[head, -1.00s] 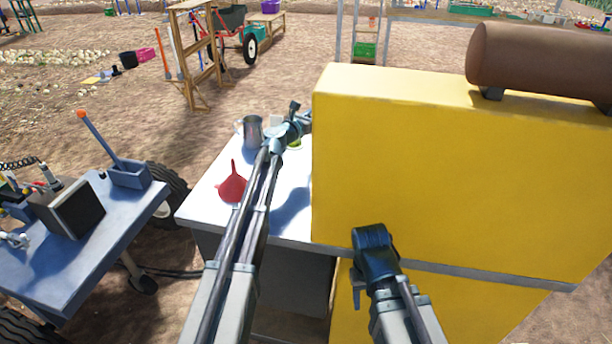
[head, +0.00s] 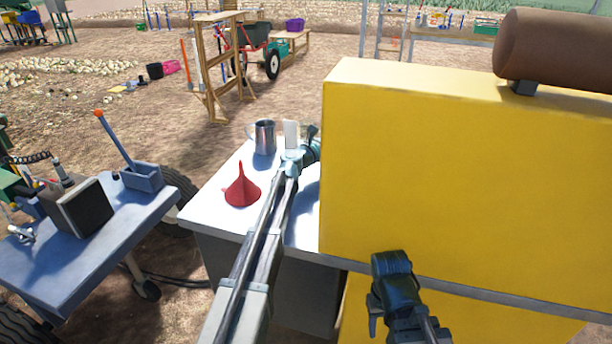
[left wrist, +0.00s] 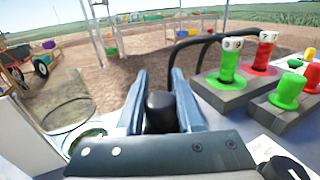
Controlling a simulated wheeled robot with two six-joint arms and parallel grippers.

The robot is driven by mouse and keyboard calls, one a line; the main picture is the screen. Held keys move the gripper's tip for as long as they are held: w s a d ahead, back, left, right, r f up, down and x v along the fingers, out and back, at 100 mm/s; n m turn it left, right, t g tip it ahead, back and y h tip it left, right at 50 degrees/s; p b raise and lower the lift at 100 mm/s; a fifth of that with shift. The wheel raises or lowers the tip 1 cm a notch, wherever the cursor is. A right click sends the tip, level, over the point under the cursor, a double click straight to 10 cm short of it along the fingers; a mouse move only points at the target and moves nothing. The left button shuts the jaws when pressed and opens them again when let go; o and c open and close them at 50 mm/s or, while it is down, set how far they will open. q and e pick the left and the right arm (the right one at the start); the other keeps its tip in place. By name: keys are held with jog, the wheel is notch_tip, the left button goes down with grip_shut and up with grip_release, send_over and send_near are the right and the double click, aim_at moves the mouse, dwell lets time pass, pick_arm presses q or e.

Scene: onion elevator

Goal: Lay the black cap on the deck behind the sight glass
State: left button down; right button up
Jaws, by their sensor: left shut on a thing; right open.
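My left gripper (left wrist: 158,105) is shut on the black cap (left wrist: 160,112), whose rounded dark top shows between the fingers in the left wrist view. In the head view the left gripper (head: 309,150) is over the white deck (head: 215,205), close to the yellow housing, and the cap cannot be made out there. A clear cylinder with a pale rim (left wrist: 66,115), which looks like the sight glass, is left of the fingers in the left wrist view. My right gripper (head: 390,280) is open and empty in front of the yellow housing.
A red funnel (head: 242,188) and a metal mug (head: 264,137) stand on the deck. The large yellow housing (head: 450,180) blocks the right side. Green (left wrist: 230,65) and red (left wrist: 265,52) fittings on grey blocks are right of the left gripper. A blue cart (head: 85,235) stands at left.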

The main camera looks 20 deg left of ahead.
pick_arm(q)
jog(key=v, duration=0.4)
jog(key=f+v, duration=0.1)
jog(key=v, duration=0.4)
jog(key=b+v, duration=0.1)
jog(key=v, duration=0.3)
jog(key=shift+s+a+f, duration=0.15)
jog(key=shift+s+a, duration=0.1)
jog(key=shift+a, duration=0.2)
jog(key=shift+f+b, duration=1.75)
jog(key=shift+b, duration=0.05)
jog(key=shift+f, duration=0.1)
jog(key=shift+f, duration=0.15)
jog(key=c, duration=0.5)
grip_release()
jog(key=shift+c, duration=0.2)
